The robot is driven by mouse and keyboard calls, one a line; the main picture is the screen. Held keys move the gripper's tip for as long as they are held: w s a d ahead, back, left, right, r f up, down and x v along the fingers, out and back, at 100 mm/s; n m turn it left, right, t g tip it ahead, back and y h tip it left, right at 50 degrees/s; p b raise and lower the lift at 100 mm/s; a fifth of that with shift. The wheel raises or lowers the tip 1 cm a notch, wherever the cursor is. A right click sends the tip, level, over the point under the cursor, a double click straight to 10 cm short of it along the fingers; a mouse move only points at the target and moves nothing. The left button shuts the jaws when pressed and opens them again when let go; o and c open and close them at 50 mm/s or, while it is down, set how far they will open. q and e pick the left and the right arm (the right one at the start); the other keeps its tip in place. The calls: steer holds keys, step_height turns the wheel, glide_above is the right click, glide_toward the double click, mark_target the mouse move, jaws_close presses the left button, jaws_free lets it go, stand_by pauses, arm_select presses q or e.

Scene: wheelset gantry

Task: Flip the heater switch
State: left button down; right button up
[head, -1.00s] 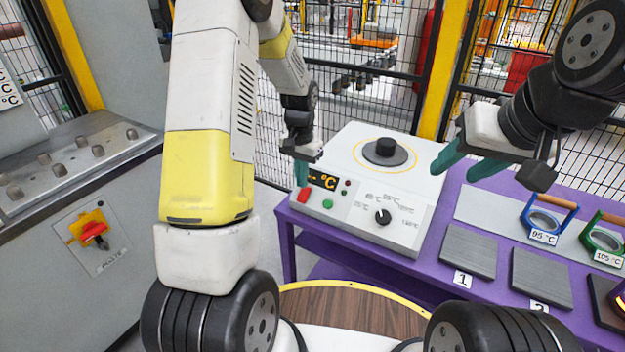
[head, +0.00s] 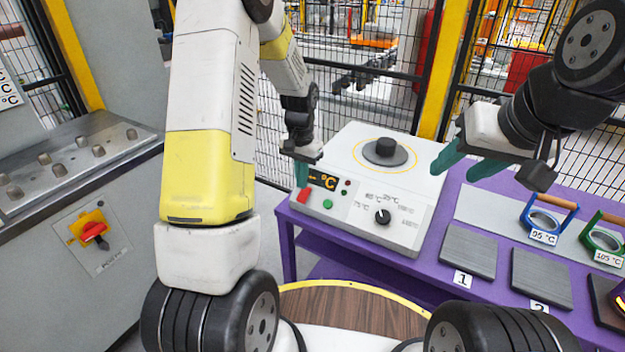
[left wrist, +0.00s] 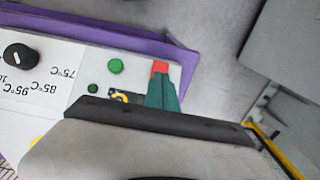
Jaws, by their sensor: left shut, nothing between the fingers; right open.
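The heater (head: 345,155) is a white box with a sloped front panel on the purple table. In the left wrist view the fingertips (left wrist: 163,92) overlap the lower part of the red switch (left wrist: 160,67); contact cannot be told. My right gripper (head: 462,165) is open and empty, right of the heater.
Grey pads (head: 468,253) and handled rings (head: 545,220) lie right on the purple table. A grey cabinet with a red and yellow rotary switch (head: 93,230) stands left. Wire fencing is behind.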

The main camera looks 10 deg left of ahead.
mark_target(302, 196)
arm_select(q)
steer(key=shift+f, duration=1.4)
stand_by(0.4)
step_height(302, 196, up, 7)
stand_by(0.9)
steer(key=s+r+n+t+h, duration=0.1)
steer(key=s+r+t, duration=0.1)
steer(key=s+r, duration=0.5)
steer(key=s+r+n+t, duration=0.1)
steer(key=s+r, duration=0.3)
steer(key=r, duration=0.5)
steer(key=s+d+r+t, duration=0.1)
steer(key=s+r, duration=0.1)
steer(key=s, duration=0.4)
steer(key=s+d+r+n+t+h, duration=0.1)
steer(key=s+r+t, duration=0.1)
steer(key=s, duration=0.5)
steer(key=shift+s+r, duration=0.15)
steer(key=shift+r, duration=0.15)
steer(key=shift+d, duration=0.1)
